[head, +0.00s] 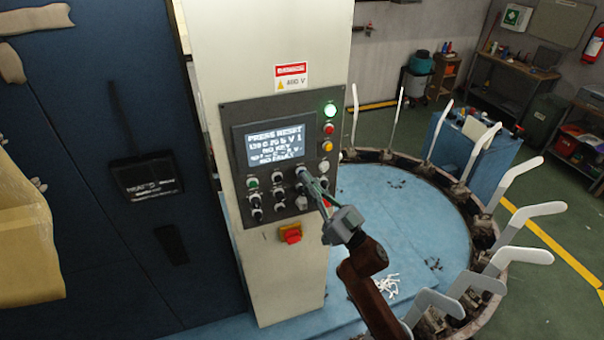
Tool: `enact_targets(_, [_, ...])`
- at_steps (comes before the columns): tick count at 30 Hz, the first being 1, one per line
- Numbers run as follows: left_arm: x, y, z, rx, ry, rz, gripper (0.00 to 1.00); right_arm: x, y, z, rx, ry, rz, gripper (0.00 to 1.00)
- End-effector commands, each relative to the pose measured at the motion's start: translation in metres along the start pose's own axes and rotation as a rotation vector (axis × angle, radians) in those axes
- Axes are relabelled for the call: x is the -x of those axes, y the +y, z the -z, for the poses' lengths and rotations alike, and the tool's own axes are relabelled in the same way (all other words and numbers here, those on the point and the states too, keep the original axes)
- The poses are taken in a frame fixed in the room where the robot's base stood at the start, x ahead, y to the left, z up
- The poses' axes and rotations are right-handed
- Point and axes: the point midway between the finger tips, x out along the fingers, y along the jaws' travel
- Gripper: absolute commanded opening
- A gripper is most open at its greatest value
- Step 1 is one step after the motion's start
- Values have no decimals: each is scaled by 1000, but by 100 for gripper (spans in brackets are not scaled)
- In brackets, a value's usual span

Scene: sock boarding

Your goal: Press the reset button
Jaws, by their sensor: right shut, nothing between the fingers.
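The control panel (239,124) is on a cream column. Its lit screen (275,144) reads "PRESS RESET" on the top line, with smaller lines below. Several knobs and buttons sit under the screen; their labels are too small to read, so I cannot tell which one is the reset button. My right gripper (305,175) is shut and empty, its tips at the upper row of controls right of the middle. I cannot tell whether the tips touch a button. The fingers hide part of the controls behind them. My left gripper is out of view.
A red switch (291,234) sits below the panel. At the right, a round blue table (385,215) is ringed with upright white sock forms (520,170). A dark blue cabinet (90,110) stands left.

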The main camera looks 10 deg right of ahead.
Motion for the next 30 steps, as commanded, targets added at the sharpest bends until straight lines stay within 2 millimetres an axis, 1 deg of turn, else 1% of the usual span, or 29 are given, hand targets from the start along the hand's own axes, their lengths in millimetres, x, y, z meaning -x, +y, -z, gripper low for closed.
enact_targets(17, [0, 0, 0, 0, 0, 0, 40, -2, 1, -2, -1, -1, 0, 0])
enact_targets(30, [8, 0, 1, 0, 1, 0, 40, 10, -7, 6, -1, -1, -1, 0])
